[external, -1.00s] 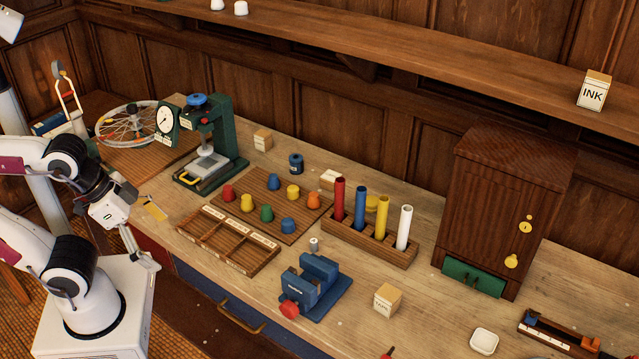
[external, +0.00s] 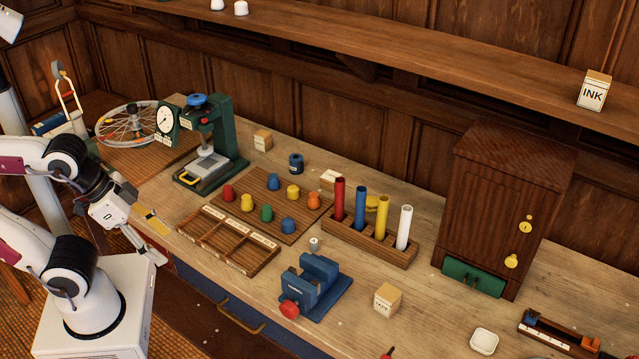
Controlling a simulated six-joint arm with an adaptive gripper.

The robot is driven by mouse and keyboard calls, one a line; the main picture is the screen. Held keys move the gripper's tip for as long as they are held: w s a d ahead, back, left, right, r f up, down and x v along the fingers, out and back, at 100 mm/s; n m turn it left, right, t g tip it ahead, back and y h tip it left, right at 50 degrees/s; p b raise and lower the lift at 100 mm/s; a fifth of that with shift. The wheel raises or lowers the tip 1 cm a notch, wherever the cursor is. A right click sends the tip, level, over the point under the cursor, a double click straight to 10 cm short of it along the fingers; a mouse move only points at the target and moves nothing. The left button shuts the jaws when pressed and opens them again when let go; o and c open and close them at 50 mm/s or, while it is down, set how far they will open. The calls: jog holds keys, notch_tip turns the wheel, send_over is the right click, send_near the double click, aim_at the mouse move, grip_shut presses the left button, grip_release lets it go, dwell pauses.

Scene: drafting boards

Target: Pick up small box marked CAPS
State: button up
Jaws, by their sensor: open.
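A small tan box (external: 387,300) stands on the bench at the front, right of the blue vise. Its white label has small dark lettering that I cannot read surely; it may say CAPS. Two other small tan boxes stand farther back: one right of the green press (external: 263,139) and one behind the tube rack (external: 330,180); their labels are not readable. My gripper (external: 147,248) is open and empty at the bench's left front edge, far left of all three boxes.
A blue vise (external: 314,285), a rack of coloured tubes (external: 368,240), a board of coloured caps (external: 272,205) and an empty sectioned tray (external: 228,240) crowd the middle. A wooden cabinet (external: 500,215) and white dish (external: 484,341) are right.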

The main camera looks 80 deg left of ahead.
jog(key=w+a+m+g+y, duration=0.1)
jog(key=w+a+m+y, duration=0.45)
jog(key=w+a, duration=0.65)
jog(key=w+a+m+g+y, duration=0.1)
jog(key=w+a+m+y, duration=0.6)
jog(key=a, duration=0.9)
jog(key=w+a+f+m+t, duration=0.1)
jog(key=w+a+f+m, duration=0.15)
jog(key=w, duration=0.35)
jog(key=w+a+f+m+t, duration=0.2)
jog(key=w+m, duration=0.2)
jog(key=w, duration=0.3)
jog(key=m+t+h, duration=0.2)
jog(key=m+t, duration=0.1)
jog(key=m, duration=0.4)
send_near(329, 178)
jog(key=shift+w+a+r, duration=0.35)
jog(key=shift+a+r, duration=0.15)
jog(key=shift+a, duration=0.2)
jog(key=shift+w+f+m+h, duration=0.3)
jog(key=shift+f+m, duration=0.1)
jog(key=shift+f, duration=0.1)
jog(key=shift+x, duration=1.25)
